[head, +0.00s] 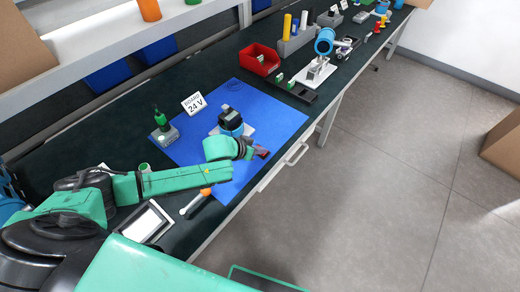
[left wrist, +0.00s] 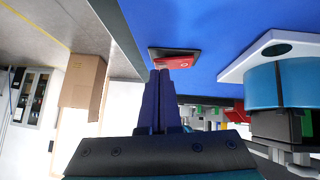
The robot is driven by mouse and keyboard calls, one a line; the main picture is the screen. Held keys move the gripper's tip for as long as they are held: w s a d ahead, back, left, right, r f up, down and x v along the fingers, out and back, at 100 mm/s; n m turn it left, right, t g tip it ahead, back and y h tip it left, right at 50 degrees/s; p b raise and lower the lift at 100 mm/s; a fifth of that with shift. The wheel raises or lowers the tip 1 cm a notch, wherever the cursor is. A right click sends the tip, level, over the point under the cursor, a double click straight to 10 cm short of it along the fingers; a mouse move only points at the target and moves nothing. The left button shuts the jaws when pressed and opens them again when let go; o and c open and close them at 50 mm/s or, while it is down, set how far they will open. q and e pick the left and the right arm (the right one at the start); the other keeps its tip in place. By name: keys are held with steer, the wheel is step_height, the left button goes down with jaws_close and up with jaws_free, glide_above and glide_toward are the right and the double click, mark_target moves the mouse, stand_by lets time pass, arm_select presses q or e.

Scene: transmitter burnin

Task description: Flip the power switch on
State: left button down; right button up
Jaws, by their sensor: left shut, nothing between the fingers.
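The power switch (head: 262,153) is a small red rocker on a black base, on the blue mat near the table's front edge. In the left wrist view the switch (left wrist: 178,60) lies just past my fingertips. My left gripper (head: 252,152) is low over the mat beside the switch, partly hidden by its own wrist in the head view. In the left wrist view the left gripper (left wrist: 160,74) has its fingers together and empty, their tips at or very near the red rocker. I cannot tell whether they touch it, or the rocker's position. My right gripper is not in view.
A blue and black transmitter (head: 231,121) stands on a white base beside my left wrist. A "BOARD 24 V" sign (head: 193,103) stands at the blue mat's (head: 285,118) far left. An orange-handled tool (head: 204,193) and a white-topped tray (head: 147,223) lie nearer. A red bin (head: 259,60) stands farther back.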

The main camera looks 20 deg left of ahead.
arm_select(q)
steer(key=shift+s+d+f+y, duration=0.1)
steer(key=shift+d+f+y, duration=0.2)
steer(key=shift+f, duration=0.1)
steer(key=shift+a+r, duration=0.25)
steer(key=shift+a, duration=0.1)
steer(key=shift+w+a+r+p, duration=0.1)
steer(key=shift+w+a+p, duration=0.2)
steer(key=shift+a+p, duration=0.15)
